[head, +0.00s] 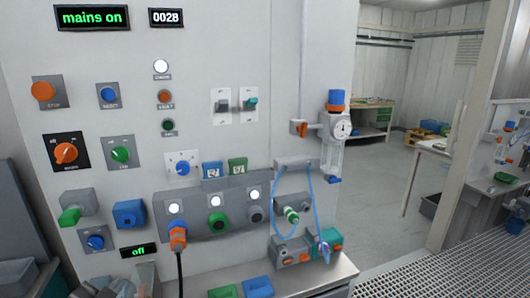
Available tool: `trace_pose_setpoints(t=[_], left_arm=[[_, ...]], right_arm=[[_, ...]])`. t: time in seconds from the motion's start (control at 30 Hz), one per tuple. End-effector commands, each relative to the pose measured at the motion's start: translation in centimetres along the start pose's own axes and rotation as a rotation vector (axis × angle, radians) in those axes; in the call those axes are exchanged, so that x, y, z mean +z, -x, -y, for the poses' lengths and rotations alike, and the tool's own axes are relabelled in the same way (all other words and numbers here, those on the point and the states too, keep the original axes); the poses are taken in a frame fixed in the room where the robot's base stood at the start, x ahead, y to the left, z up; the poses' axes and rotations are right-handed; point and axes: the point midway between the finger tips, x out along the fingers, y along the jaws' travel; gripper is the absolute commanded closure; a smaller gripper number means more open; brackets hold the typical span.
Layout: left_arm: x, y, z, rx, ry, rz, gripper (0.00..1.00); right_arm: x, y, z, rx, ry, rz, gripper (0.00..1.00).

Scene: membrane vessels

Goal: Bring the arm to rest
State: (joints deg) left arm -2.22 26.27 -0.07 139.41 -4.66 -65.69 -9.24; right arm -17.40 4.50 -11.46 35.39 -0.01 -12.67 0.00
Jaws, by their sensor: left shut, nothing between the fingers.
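My left gripper (128,284) shows only partly at the bottom left edge of the head view, as grey parts in front of the lower panel. It is shut and empty, and it looks apart from the knobs and plugs above it. The grey control panel (200,130) stands upright ahead, with a lit "mains on" display (92,17) and a green "off" display (139,250) just above my gripper. My right gripper is not in view.
An orange plug (178,236) with a black cable sits in the panel's lower row. A blue hose (316,205) loops beside a gauge and clear vessel (333,150) at the panel's right edge. A ledge (325,273) juts out below. Open floor (375,200) lies to the right.

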Motion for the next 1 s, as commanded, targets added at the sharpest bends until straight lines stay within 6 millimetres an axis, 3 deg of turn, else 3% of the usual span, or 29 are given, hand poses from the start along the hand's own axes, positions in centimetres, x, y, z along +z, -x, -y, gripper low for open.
trace_pose_setpoints(t=[0.03,0.1,0.2,0.4,0.63,0.87,1.0], left_arm=[[2.8,0.9,-3.4,0.072,0.050,0.087,1.00],[6.2,2.6,-7.5,0.158,0.119,0.206,1.00],[10.3,5.5,-12.3,0.253,0.206,0.364,1.00],[15.1,11.4,-19.0,0.388,0.325,0.603,1.00],[18.3,18.1,-24.2,0.491,0.433,0.832,1.00],[23.7,14.3,-29.1,0.497,0.425,0.871,1.00],[27.7,12.4,-33.3,0.519,0.419,0.886,1.00]], right_arm=[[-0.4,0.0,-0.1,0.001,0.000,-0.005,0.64],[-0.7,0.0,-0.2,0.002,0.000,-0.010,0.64],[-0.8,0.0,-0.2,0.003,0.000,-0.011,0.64],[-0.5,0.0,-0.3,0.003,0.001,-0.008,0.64],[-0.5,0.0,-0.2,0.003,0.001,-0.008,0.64],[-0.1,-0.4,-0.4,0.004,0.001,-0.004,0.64],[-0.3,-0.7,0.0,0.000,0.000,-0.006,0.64]])
